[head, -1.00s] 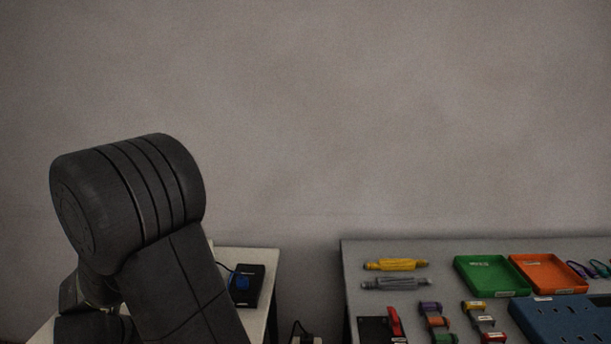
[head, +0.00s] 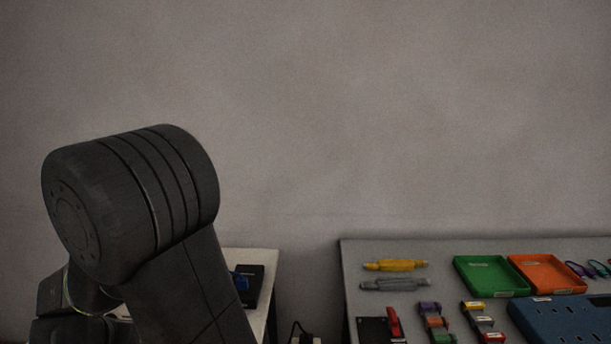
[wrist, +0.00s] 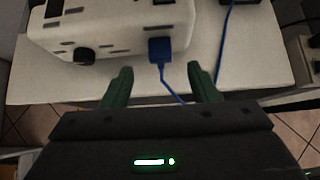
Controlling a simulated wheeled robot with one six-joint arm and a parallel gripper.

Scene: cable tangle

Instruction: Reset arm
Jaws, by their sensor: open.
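My gripper (wrist: 157,84) shows in the wrist view with its two dark green fingers apart and nothing between them. It is over the front part of a white table (wrist: 268,70). Beyond the fingers stands a white box (wrist: 115,28) with a black knob and dark slots. A blue plug (wrist: 160,50) sits at its front face, and a blue cable runs from it past the right finger. In the head view my arm covers the left side, and the gripper itself is hidden.
In the head view a black device (head: 254,281) lies on the white table at left. A gap separates it from a grey table (head: 352,262) holding a green tray (head: 491,277), an orange tray (head: 546,274), a blue slotted block (head: 565,322) and yellow and grey tools.

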